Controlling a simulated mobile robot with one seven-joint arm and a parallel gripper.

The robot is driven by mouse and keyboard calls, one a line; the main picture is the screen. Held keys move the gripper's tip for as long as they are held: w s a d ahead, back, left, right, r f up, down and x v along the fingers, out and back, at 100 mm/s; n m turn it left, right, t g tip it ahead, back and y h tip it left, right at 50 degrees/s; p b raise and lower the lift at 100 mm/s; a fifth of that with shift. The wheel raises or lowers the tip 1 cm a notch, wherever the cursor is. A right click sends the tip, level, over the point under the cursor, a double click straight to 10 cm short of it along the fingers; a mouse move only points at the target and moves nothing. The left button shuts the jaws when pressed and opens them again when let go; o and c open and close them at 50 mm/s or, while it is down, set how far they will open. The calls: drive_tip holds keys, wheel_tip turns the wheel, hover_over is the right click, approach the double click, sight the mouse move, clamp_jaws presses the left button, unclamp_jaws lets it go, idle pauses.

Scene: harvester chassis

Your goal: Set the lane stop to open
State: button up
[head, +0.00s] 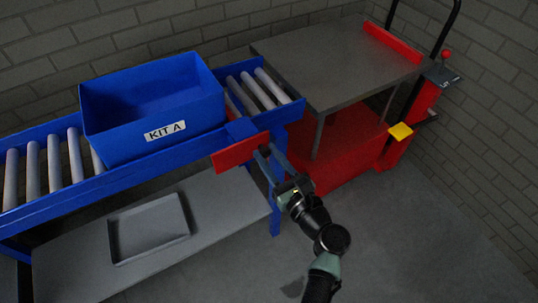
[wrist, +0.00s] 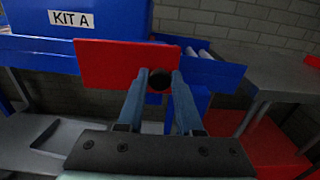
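The lane stop shows as a flat red plate (head: 240,153) at the front side of the blue roller conveyor, near its right end. The plate (wrist: 105,64) fills the middle of the wrist view, below the blue bin. A round black knob (wrist: 158,80) is at the plate's right part. My gripper (head: 268,151) reaches up to the knob from the front right. In the wrist view its two blue-grey fingers (wrist: 160,73) stand apart, one on each side of the knob. I cannot tell whether they press on it.
A blue bin (head: 112,134) labelled KIT A sits on the rollers, left of the plate. Bare rollers (head: 258,92) lie to its right. A grey tray (head: 150,228) rests on the lower shelf. A red cart (head: 335,65) with a grey top stands at the right.

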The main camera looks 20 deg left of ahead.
clamp_jaws()
idle(1.0)
